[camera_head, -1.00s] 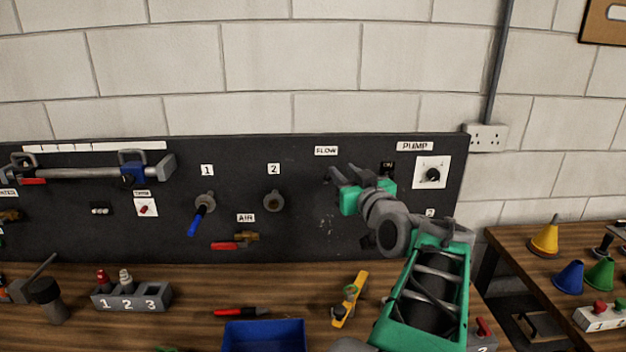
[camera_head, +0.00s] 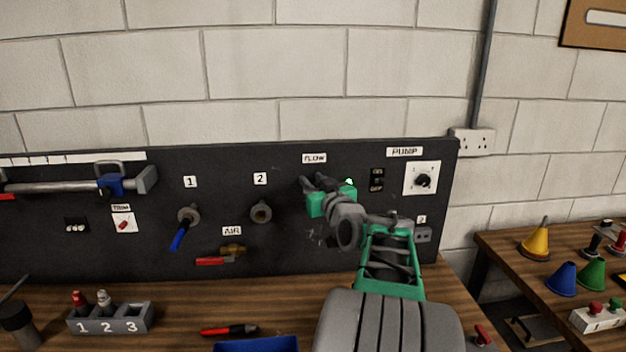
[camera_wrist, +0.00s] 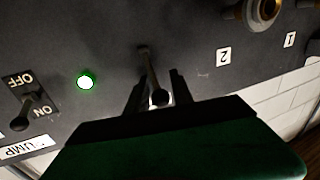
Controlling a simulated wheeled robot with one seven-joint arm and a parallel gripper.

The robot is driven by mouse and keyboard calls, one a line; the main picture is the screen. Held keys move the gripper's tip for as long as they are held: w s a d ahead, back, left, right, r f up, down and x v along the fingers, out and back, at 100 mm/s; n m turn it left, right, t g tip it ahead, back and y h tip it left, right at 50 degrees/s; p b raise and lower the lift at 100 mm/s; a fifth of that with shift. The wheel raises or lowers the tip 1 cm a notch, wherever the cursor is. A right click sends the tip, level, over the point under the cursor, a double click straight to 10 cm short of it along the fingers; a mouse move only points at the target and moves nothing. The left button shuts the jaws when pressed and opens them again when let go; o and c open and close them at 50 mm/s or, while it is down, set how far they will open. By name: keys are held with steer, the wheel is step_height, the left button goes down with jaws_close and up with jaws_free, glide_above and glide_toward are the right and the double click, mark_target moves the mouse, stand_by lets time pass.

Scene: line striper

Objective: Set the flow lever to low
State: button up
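The flow lever (camera_wrist: 149,68) is a thin dark rod with a round knob at its end, standing out from the black panel in the wrist view. My gripper (camera_wrist: 158,90) has one finger on each side of the rod near the knob, with gaps showing, so it looks open around it. In the head view my gripper (camera_head: 316,183) is at the panel just below the FLOW label (camera_head: 314,158) and hides the lever. The low and high marks are not visible.
A lit green lamp (camera_wrist: 86,80) is beside the lever. The pump switch (camera_wrist: 30,108), marked OFF and ON, is farther along the panel (camera_head: 280,255). Valve 2 (camera_head: 261,211) and the red-handled air valve (camera_head: 222,256) are to the left. The bench holds a numbered rack (camera_head: 112,320).

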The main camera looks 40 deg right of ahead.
steer(key=shift+c, duration=0.5)
jaws_close()
stand_by(0.8)
